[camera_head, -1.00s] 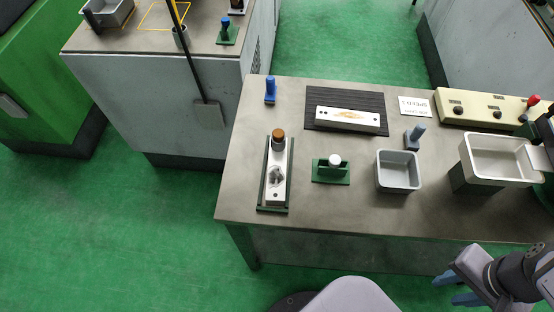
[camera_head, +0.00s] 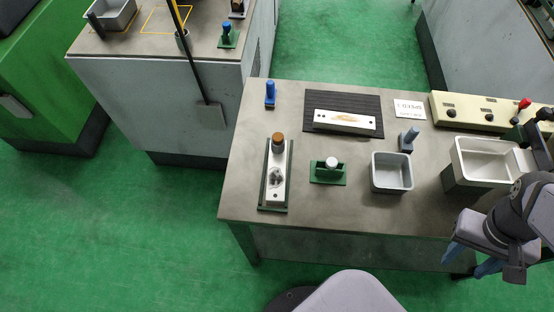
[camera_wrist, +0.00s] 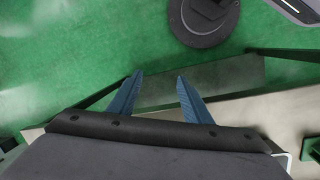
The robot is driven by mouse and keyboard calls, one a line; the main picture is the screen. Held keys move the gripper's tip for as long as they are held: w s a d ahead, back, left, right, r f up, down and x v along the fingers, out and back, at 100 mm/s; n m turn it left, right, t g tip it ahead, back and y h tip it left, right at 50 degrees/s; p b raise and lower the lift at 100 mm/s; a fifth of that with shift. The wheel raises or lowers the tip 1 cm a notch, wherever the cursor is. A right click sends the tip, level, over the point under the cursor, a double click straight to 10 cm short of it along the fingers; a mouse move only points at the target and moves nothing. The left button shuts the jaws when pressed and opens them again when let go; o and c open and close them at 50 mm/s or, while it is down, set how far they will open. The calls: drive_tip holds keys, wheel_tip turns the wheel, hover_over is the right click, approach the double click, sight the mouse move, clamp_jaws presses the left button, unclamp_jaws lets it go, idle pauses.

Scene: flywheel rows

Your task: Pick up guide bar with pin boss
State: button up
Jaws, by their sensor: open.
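A pale bar with an upright brown-topped cylinder at its far end (camera_head: 275,186) lies in a narrow green holder (camera_head: 264,206) on the left of the table; it looks like the guide bar with pin boss. Another pale bar (camera_head: 345,121), flat with a tan mark and a hole near each end, lies on a black ribbed mat. My gripper (camera_head: 461,268) is open and empty by the table's front right edge, well right of both bars. In the wrist view its blue fingers (camera_wrist: 160,78) are apart, with floor and table edge beyond.
Between the green holder and my gripper stand a green block with a white-topped pin (camera_head: 328,171) and a grey bin (camera_head: 392,184). A larger pale tray (camera_head: 455,178) is near my arm. A blue peg (camera_head: 270,94) stands at the back left. The front strip of tabletop is clear.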

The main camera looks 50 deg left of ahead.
sight(272, 144)
drive_tip(key=w+a+r+n+t+h+p, duration=0.2)
drive_tip(key=w+a+r+n+p, duration=0.15)
drive_tip(key=w+r, duration=0.35)
drive_tip(key=w+a+r+n+t+h+p, duration=0.25)
drive_tip(key=w+a+r, duration=0.2)
drive_tip(key=r, duration=0.45)
drive_tip(key=s+a+f+n+t+b, duration=0.2)
drive_tip(key=s+a+f+n+b, duration=0.3)
drive_tip(key=a, duration=0.6)
drive_tip(key=s+a+f+n+t+b, duration=0.1)
drive_tip(key=a+f+n+t, duration=0.15)
drive_tip(key=a+n, duration=0.65)
drive_tip(key=s+a+f+n+t+y+b, duration=0.1)
drive_tip(key=s+a+f+n, duration=0.1)
drive_tip(key=s+a, duration=0.4)
drive_tip(key=s+a+f+n+t+y+b, duration=0.1)
drive_tip(key=s+a+f+n+t, duration=0.1)
drive_tip(key=s+a+n, duration=0.2)
drive_tip(key=s+a+f+n+t+y+b, duration=0.1)
drive_tip(key=s+a+f+n+y, duration=0.1)
drive_tip(key=s+a, duration=0.6)
drive_tip(key=shift+s+a+n+b, duration=0.25)
drive_tip(key=shift+s+n+b, duration=0.2)
drive_tip(key=shift+s, duration=0.45)
drive_tip(key=shift+s+a+f+n+t, duration=0.1)
drive_tip(key=shift+s+f+n+t, duration=0.2)
drive_tip(key=shift+s+t, duration=0.15)
drive_tip(key=shift+p+x, duration=0.7)
drive_tip(key=shift+x, duration=3.05)
